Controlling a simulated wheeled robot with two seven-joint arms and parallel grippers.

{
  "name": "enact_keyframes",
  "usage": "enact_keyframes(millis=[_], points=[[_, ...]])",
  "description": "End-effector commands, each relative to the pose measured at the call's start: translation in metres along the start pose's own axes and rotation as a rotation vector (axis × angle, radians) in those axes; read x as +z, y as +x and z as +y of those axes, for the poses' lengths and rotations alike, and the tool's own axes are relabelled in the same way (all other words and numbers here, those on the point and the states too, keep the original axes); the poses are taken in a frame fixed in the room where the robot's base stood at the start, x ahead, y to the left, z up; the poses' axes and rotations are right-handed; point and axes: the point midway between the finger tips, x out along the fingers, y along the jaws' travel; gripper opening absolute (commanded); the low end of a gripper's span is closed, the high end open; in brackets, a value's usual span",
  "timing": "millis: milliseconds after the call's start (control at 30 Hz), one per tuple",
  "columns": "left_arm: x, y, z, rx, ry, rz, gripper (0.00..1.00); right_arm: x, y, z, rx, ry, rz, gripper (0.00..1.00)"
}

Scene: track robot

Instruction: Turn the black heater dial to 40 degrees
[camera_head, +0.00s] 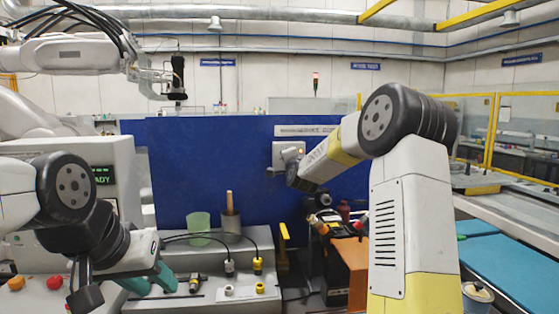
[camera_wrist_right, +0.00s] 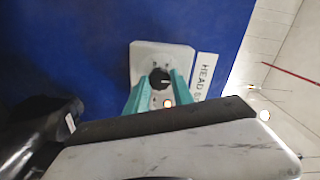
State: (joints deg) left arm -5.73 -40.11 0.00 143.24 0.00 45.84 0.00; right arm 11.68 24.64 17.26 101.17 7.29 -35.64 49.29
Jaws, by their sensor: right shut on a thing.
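The black dial (camera_wrist_right: 160,77) sits on a pale control plate (camera_wrist_right: 148,55) on a blue panel. In the right wrist view the teal fingers of my right gripper (camera_wrist_right: 160,85) stand on either side of the dial and are shut on it. The dial's reading is too small to make out. The plate also shows in the head view (camera_head: 285,150), where my right arm covers part of it and hides the right fingers. My left gripper (camera_head: 150,279), with teal fingers spread apart, is low at the left, empty and away from the dial.
The blue panel (camera_head: 215,160) stands behind a bench with a green cup (camera_head: 199,226), a grey holder (camera_head: 231,225) and cable connectors (camera_head: 257,265). A red and an orange knob are at the lower left.

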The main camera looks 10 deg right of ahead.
Motion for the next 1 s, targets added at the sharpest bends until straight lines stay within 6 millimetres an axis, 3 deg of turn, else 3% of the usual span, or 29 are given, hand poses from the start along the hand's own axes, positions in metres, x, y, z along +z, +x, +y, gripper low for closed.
enact_keyframes(millis=[667,700,767,800,1000], points=[[0.0,0.0,0.0,0.0,0.0,0.0,0.36,0.0005,-0.0002,0.0023,0.004,0.061,-0.001,0.0],[0.0,0.0,0.0,0.0,0.0,0.0,0.36,0.0005,-0.0002,0.0023,0.005,0.061,-0.001,0.34],[0.0,0.0,0.0,0.0,0.0,0.0,0.36,0.0005,-0.0002,0.0022,0.004,0.061,-0.001,0.46],[0.0,0.0,0.0,0.0,0.0,0.0,0.36,0.0004,-0.0001,0.002,0.004,0.061,-0.001,0.51],[0.0,0.0,0.0,0.0,0.0,0.0,0.36,0.0002,-0.0001,0.001,0.002,0.06,0.0,0.51]])
